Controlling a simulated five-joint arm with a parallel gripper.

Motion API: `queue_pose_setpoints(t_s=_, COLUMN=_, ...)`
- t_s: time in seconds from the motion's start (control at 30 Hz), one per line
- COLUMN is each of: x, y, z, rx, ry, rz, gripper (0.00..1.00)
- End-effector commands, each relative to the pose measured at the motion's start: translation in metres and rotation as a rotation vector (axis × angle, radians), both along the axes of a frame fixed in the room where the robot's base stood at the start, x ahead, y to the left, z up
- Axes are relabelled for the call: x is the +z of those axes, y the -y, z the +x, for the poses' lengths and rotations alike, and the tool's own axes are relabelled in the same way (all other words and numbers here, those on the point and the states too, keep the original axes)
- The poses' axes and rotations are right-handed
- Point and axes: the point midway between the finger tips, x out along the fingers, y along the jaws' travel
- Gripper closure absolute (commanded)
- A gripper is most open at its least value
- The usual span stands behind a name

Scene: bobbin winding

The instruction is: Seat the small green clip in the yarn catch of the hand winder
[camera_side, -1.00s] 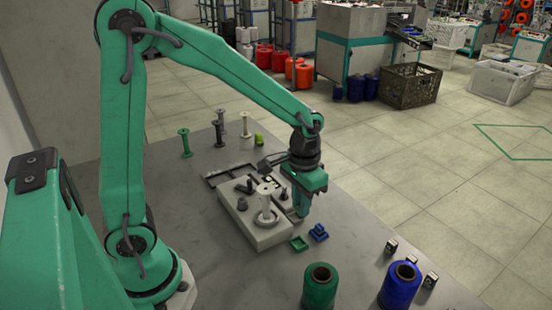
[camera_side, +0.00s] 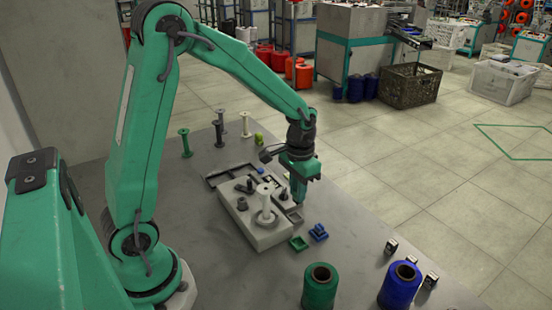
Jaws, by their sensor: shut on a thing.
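The hand winder (camera_side: 246,228) is a pale grey block with a white bobbin (camera_side: 265,205) and dark knobs on top. A small grey piece (camera_side: 294,216), likely the yarn catch, is at its right side. My gripper (camera_side: 298,201) points down just above that piece, right of the bobbin. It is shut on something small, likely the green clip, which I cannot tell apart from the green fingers. Whether it touches the catch is unclear. An open green square piece (camera_side: 299,243) and a blue one (camera_side: 319,232) lie on the table in front of the winder.
Green (camera_side: 321,287) and blue (camera_side: 400,284) yarn spools stand at the front, with several small metal parts beside the blue one. Upright bobbins (camera_side: 185,142) and a lime piece (camera_side: 259,139) stand at the back. A dark flat tray (camera_side: 222,174) lies behind the winder.

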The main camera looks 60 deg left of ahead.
Motion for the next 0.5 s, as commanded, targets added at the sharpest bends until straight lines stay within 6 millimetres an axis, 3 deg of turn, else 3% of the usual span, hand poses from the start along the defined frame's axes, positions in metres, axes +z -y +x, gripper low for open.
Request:
queue_pose_setpoints(t_s=0.13, x=-0.0048, y=-0.0117, z=0.0044, rx=0.001, ry=-0.001, rz=0.0, gripper=1.0)
queue_pose_setpoints(t_s=0.5, x=-0.0095, y=-0.0125, z=0.0049, rx=-0.001, ry=-0.001, rz=0.0, gripper=1.0)
